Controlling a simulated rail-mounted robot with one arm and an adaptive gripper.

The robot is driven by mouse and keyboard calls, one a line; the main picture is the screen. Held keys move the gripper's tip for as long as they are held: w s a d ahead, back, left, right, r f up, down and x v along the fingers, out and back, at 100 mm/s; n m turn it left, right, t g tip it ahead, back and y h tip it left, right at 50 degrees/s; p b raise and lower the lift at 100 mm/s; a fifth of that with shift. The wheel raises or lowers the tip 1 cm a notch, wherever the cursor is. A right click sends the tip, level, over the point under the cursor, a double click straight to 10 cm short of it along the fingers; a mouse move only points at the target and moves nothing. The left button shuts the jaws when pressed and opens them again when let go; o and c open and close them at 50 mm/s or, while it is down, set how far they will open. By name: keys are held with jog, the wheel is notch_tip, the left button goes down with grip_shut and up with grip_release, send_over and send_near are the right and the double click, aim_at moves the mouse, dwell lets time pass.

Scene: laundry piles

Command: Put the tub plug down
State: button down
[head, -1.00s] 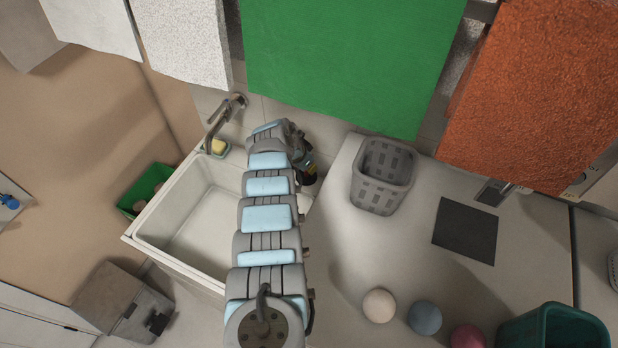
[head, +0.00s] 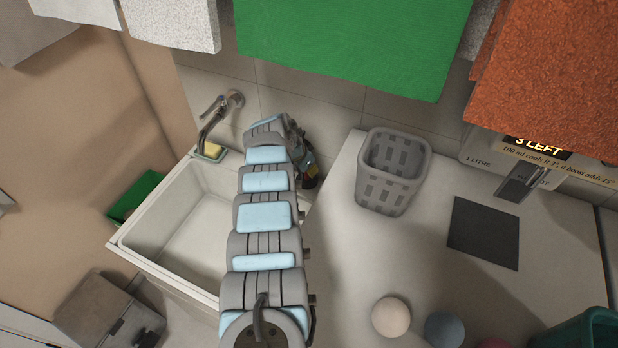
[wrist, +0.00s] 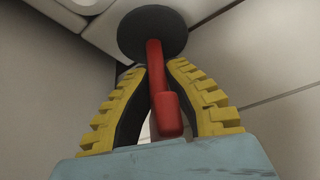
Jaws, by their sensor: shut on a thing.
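The tub plug (wrist: 152,32) shows in the wrist view as a dark round disc with a red stem and handle. My gripper (wrist: 156,70) has its yellow ribbed fingers closed on the red stem, with the disc beyond the fingertips. In the head view my gripper (head: 307,175) is by the right rim of the white sink (head: 140,228), beside the worktop (head: 345,240). My arm covers part of the sink there. I cannot make out the plug in the head view, nor tell whether its disc touches a surface.
A grey basket (head: 392,170) stands on the worktop right of my gripper. A dark square mat (head: 484,232) lies farther right, and balls, including a white one (head: 390,317), lie in front. A tap (head: 215,115) and a sponge (head: 211,151) are behind the sink. The worktop between basket and balls is clear.

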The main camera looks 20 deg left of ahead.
jog(key=shift+w+f+b, duration=0.2)
jog(key=shift+f+b, duration=0.3)
jog(key=shift+b, duration=0.5)
notch_tip(320, 180, down, 2)
jog(key=b, duration=0.2)
jog(key=shift+f+b, duration=0.25)
jog(key=shift+b, duration=0.05)
jog(key=shift+f, duration=0.2)
jog(key=c, duration=1.2)
grip_release()
jog(key=shift+c, duration=0.2)
jog(key=shift+r, duration=0.1)
jog(key=shift+p+v, duration=0.85)
jog(key=shift+p, duration=0.1)
jog(key=shift+p+v, duration=0.9)
jog(key=shift+p, duration=0.05)
jog(key=v, duration=0.8)
jog(key=shift+s+r+p, duration=0.2)
jog(key=shift+r+p, duration=0.15)
jog(key=shift+p, duration=0.1)
